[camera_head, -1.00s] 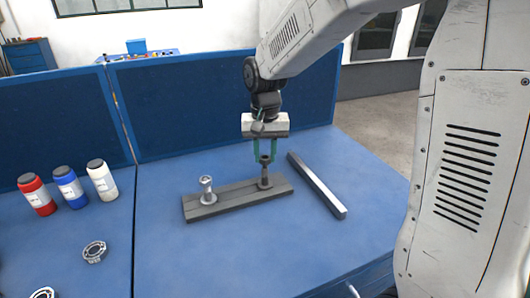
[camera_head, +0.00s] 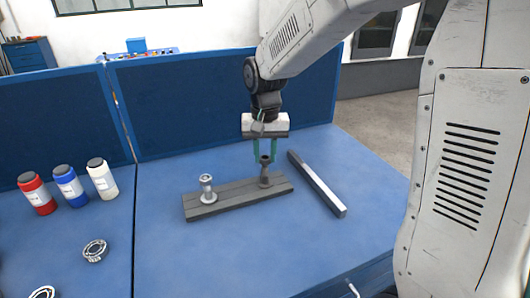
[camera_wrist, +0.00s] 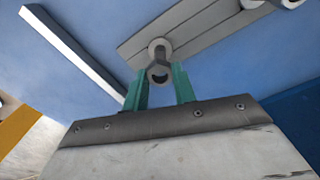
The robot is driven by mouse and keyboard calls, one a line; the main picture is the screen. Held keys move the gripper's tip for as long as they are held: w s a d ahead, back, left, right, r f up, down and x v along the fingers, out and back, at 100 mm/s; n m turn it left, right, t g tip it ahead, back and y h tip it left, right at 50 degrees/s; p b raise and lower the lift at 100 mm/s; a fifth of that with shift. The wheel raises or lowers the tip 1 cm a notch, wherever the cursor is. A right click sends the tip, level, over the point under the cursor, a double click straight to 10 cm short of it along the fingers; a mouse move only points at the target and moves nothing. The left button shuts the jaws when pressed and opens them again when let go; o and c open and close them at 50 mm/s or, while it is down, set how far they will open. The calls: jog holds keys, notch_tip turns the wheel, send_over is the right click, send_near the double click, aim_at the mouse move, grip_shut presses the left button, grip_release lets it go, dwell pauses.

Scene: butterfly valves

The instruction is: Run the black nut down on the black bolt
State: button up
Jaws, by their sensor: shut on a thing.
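The black bolt (camera_head: 264,178) stands upright at the right end of a grey plate (camera_head: 228,201). The black nut (camera_head: 265,160) is at the bolt's top, between my gripper's green fingers. In the wrist view the nut (camera_wrist: 158,73) shows as a dark hexagonal end with a hole, with the bolt's round base behind it. My gripper (camera_head: 264,157) points down over the bolt and is shut on the nut. It also shows in the wrist view (camera_wrist: 160,82). How far the nut is threaded on the bolt cannot be told.
A silver bolt (camera_head: 207,188) stands at the plate's left end. A long metal bar (camera_head: 318,184) lies right of the plate. Red, blue and white bottles (camera_head: 70,186) and a bearing ring (camera_head: 95,250) are on the left. Blue panels (camera_head: 220,105) stand behind. The table front is clear.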

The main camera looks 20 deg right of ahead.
jog(key=shift+f, duration=0.75)
dwell(1.3)
jog(key=m, duration=1)
jog(key=shift+m, duration=0.4)
jog(key=m, duration=0.6)
jog(key=shift+w, duration=0.1)
jog(key=m, duration=0.7)
jog(key=o, duration=0.8)
